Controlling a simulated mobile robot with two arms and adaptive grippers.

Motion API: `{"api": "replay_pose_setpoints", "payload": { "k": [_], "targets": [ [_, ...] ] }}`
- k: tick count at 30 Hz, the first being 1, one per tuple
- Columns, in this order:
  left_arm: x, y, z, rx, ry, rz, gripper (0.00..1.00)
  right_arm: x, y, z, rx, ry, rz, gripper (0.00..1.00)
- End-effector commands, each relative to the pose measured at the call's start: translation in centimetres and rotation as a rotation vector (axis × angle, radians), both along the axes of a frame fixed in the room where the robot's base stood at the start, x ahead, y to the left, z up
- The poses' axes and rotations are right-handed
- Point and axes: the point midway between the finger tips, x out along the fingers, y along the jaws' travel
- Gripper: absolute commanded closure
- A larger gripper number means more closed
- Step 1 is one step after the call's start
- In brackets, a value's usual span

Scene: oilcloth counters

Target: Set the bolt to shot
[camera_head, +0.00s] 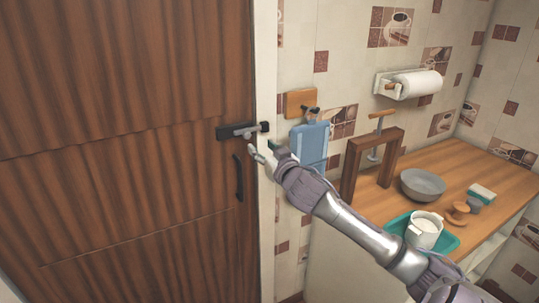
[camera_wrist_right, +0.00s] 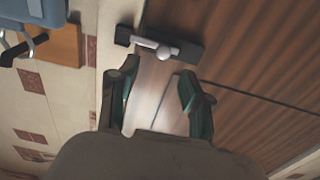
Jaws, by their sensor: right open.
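The bolt (camera_head: 242,131) is a dark plate with a grey rod and round knob, mounted on the brown wooden door (camera_head: 130,120) near its edge. A small dark keeper (camera_head: 264,127) sits on the pale door frame. In the right wrist view, the bolt's knob (camera_wrist_right: 163,52) is on the rod, which points toward the keeper (camera_wrist_right: 122,35). The rod's tip is close to the keeper; I cannot tell whether it is inside. My right gripper (camera_head: 262,152) is open and empty, just below the bolt, with its fingers (camera_wrist_right: 157,82) apart and the knob beyond them. My left gripper is not in view.
A dark door handle (camera_head: 239,178) is below the bolt. A blue board (camera_head: 309,143) hangs from a wooden wall hook (camera_head: 299,102) right of the frame. The wooden counter (camera_head: 462,165) holds a wooden stand (camera_head: 350,170), a grey bowl (camera_head: 423,185) and a teal tray (camera_head: 396,224) with a white pot.

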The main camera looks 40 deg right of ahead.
Motion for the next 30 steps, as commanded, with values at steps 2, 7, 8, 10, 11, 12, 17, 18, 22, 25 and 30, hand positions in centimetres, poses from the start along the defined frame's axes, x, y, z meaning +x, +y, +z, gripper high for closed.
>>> {"api": "replay_pose_setpoints", "payload": {
  "k": [2,7,8,10,11,12,17,18,22,25,30],
  "targets": [
    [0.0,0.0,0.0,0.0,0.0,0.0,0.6,-1.3,0.3,-0.1,0.001,0.003,0.0,0.51],
    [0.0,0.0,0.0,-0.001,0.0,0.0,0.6,-2.9,0.6,-0.1,0.0,0.001,0.0,0.51],
    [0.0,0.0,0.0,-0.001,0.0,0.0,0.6,-3.1,0.7,-0.1,0.0,0.001,0.0,0.51],
    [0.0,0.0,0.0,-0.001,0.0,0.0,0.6,-3.4,0.7,-0.1,0.0,0.001,-0.001,0.51],
    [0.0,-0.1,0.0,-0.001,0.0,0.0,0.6,-3.5,0.7,-0.1,0.0,0.001,-0.002,0.51],
    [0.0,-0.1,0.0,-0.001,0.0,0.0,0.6,-3.5,0.7,0.0,0.0,0.001,-0.002,0.51],
    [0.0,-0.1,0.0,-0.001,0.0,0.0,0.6,-3.5,0.7,0.0,0.0,0.0,-0.002,0.51],
    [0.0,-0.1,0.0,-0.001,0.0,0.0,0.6,-3.5,0.7,0.0,0.0,0.0,-0.002,0.51],
    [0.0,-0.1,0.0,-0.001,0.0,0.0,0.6,-3.5,0.7,0.0,0.0,0.0,-0.002,0.51],
    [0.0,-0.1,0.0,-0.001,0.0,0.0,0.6,-3.5,0.7,0.0,-0.001,0.0,-0.002,0.51],
    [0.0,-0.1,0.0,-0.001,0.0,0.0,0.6,-3.4,0.5,-0.7,0.002,0.011,-0.005,0.51]
  ]
}}
